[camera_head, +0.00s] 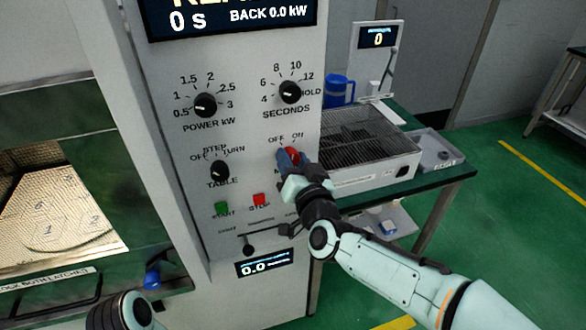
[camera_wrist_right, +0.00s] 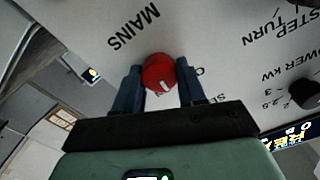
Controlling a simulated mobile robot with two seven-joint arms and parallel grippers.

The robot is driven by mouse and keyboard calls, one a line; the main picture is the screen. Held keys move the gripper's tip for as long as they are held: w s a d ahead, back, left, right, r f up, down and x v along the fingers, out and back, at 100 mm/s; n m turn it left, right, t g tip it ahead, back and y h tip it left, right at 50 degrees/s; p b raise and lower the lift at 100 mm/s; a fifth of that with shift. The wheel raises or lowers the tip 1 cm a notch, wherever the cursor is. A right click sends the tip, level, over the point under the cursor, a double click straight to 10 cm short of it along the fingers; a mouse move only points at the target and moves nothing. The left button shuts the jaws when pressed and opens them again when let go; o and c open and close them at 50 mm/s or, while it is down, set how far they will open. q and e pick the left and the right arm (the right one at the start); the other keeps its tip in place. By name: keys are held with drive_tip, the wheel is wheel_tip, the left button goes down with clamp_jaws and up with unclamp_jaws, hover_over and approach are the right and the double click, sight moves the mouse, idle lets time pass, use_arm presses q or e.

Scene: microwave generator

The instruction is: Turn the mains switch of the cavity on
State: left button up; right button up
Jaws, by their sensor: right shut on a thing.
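The mains switch is a round red knob (camera_head: 292,154) on the light grey front panel, below the OFF and ON labels. It also shows in the right wrist view (camera_wrist_right: 159,72), with a short white mark and the word MAINS beside it. My right gripper (camera_head: 289,160) has its blue fingers on both sides of the knob and is shut on it. In the right wrist view the gripper (camera_wrist_right: 160,88) partly covers the OFF and ON labels. I cannot tell which label the white mark points at.
The power knob (camera_head: 205,105), seconds knob (camera_head: 290,92) and table knob (camera_head: 219,171) are nearby. The green start button (camera_head: 222,208) and red stop button (camera_head: 260,200) sit below. A green table (camera_head: 440,186) with a wire-topped box (camera_head: 365,142) stands at right.

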use_arm(q)
drive_tip(key=f+b, duration=0.1)
drive_tip(key=w+f+b, duration=0.1)
drive_tip(key=shift+w+f+t+b, duration=0.1)
drive_tip(key=shift+f+t+b, duration=0.2)
drive_tip(key=shift+b, duration=0.05)
use_arm(e)
drive_tip(key=m, duration=0.5)
drive_tip(key=shift+f, duration=0.15)
drive_tip(key=o, duration=1.1)
drive_tip(key=shift+c, duration=0.2)
drive_tip(key=v, duration=1.3)
drive_tip(key=shift+s, duration=0.2)
